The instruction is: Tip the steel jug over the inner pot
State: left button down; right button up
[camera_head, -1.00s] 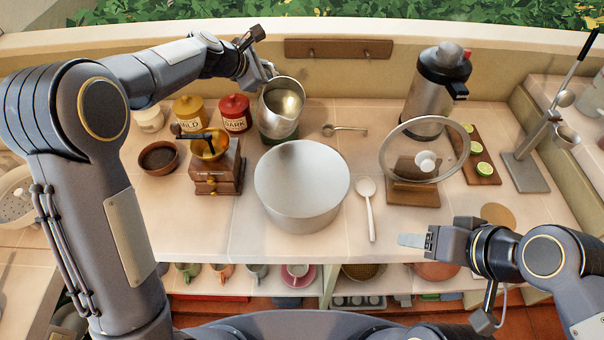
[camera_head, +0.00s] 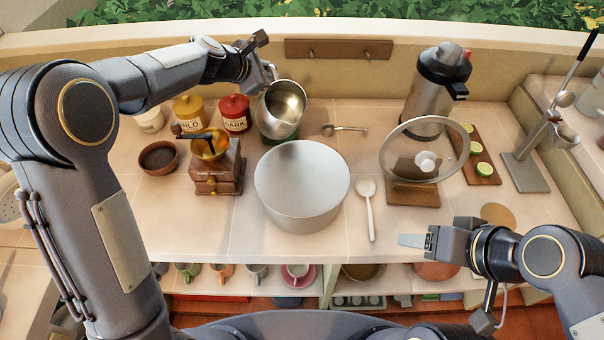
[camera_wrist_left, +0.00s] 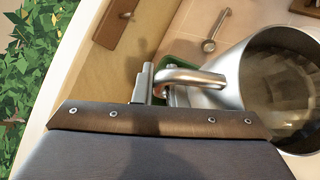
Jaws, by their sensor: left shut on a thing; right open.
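The steel jug (camera_head: 284,108) is held up behind the inner pot, its mouth tilted toward the head camera. My left gripper (camera_head: 268,76) is shut on its handle. In the left wrist view the jug handle (camera_wrist_left: 190,78) sits at the finger, and the open jug (camera_wrist_left: 285,85) fills the right side. The jug's inside looks greyish-brown near its bottom; I cannot tell what is in it. The inner pot (camera_head: 300,205), wide and silver-white, stands upright on the counter, in front of the jug and apart from it. My right gripper (camera_head: 412,241) is open and empty near the front right.
A wooden grinder (camera_head: 218,170) stands left of the pot, with a red canister (camera_head: 235,113) behind it. A spoon (camera_head: 369,210) lies right of the pot. A glass lid (camera_head: 425,150) stands on a wooden holder, before a steel flask (camera_head: 430,100). A green object (camera_head: 268,141) sits beneath the jug.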

pick_arm(q)
jog(key=shift+s+d+r+t, duration=0.2)
jog(key=shift+s+r+t, duration=0.2)
jog(key=shift+s+r, duration=0.05)
dwell(0.7)
jog(key=shift+s+d+f+m+t, duration=0.15)
jog(key=shift+s+f+m+t, duration=0.25)
jog(key=shift+m, duration=0.1)
dwell(1.6)
jog(key=shift+d, duration=0.1)
dwell(0.4)
jog(key=shift+s, duration=0.25)
dwell(2.2)
jog(key=shift+s+d+m+t+b, duration=0.1)
jog(key=shift+m+t+b, duration=0.2)
jog(key=shift+b, duration=0.45)
dwell(1.0)
